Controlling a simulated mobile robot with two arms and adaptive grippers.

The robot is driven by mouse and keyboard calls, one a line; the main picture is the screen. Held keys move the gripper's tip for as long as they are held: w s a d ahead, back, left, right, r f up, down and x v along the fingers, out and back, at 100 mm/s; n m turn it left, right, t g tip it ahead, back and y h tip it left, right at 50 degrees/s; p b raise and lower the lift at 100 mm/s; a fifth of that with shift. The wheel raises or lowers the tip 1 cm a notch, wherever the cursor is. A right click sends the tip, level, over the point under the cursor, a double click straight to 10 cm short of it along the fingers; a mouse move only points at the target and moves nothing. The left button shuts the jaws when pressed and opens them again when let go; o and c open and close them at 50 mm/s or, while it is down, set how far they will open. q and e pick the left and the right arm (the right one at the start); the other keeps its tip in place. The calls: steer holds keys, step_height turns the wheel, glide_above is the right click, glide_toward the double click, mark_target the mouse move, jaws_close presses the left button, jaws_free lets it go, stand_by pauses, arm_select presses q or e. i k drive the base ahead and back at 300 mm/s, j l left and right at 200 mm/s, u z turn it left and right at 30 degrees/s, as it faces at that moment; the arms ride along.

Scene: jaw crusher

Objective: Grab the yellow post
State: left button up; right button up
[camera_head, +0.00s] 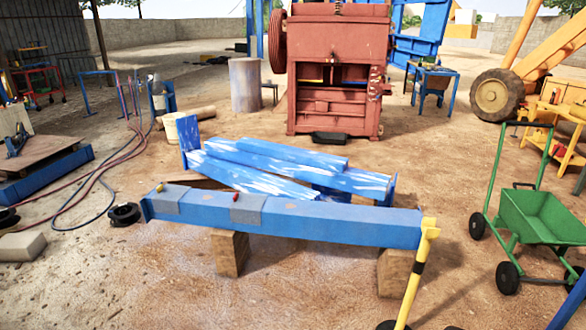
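The yellow post (411,290) stands in the lower right of the head view, in front of the right end of a long blue beam (320,222). It has a yellow head at the top and a dark band partway down. It looks slightly tilted in the picture, and its foot runs to the bottom edge, where a dark round part shows. I cannot tell whether the post touches the beam. Neither of my grippers is in view.
The blue beam rests on wooden blocks (230,253). More blue beams (270,168) lie behind it. A green cart (540,215) stands to the right. A red crusher (338,70) stands behind. Hoses (95,180) lie at left. Bare ground is open at lower left.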

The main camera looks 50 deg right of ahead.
mark_target(430, 233)
steer(key=z, duration=2.4)
steer(key=i+j, duration=0.5)
steer(key=j, duration=0.15)
steer(key=i+z, duration=0.05)
